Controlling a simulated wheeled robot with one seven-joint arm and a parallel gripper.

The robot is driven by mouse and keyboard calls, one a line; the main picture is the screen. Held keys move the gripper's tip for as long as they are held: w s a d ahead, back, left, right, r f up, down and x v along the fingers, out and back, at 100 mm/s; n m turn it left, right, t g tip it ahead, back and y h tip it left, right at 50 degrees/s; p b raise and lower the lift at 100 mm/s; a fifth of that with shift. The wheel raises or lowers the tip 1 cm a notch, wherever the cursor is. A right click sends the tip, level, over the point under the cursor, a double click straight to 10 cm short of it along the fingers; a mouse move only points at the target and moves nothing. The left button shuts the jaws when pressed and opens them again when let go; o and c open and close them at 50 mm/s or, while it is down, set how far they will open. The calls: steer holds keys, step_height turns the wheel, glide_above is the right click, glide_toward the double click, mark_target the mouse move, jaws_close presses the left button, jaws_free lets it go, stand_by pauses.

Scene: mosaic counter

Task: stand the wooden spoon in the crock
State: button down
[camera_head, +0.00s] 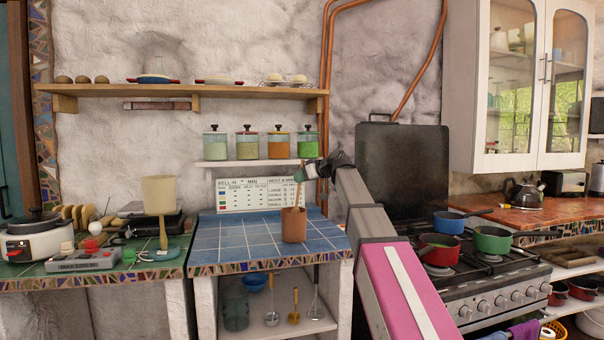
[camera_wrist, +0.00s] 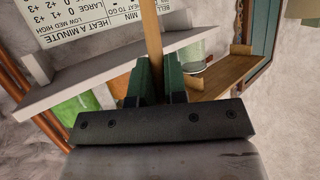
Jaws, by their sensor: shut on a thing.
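The brown crock (camera_head: 294,226) stands upright on the blue tiled counter in the head view. My gripper (camera_head: 302,174) is above it, its green fingers shut on the wooden spoon (camera_head: 298,194). The spoon is nearly upright, and its lower end passes out of sight at the crock's rim, so it appears to be inside. How deep it reaches is hidden. In the wrist view the spoon's pale handle (camera_wrist: 152,45) runs up from between the fingers (camera_wrist: 157,82). The crock does not show there.
The blue tiled counter (camera_head: 235,240) is clear left of the crock. A printed chart (camera_head: 243,194) leans behind it, under a small shelf with several jars (camera_head: 278,143). A stove (camera_head: 480,285) with pots is at right; a cream lamp (camera_head: 160,195) stands at left.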

mark_target(300, 186)
steer(key=shift+a+f, duration=0.15)
steer(key=shift+f, duration=0.8)
steer(key=shift+a+f, duration=0.1)
steer(key=shift+f, duration=0.8)
steer(key=shift+c, duration=1.4)
jaws_free()
steer(key=shift+r, duration=4.95)
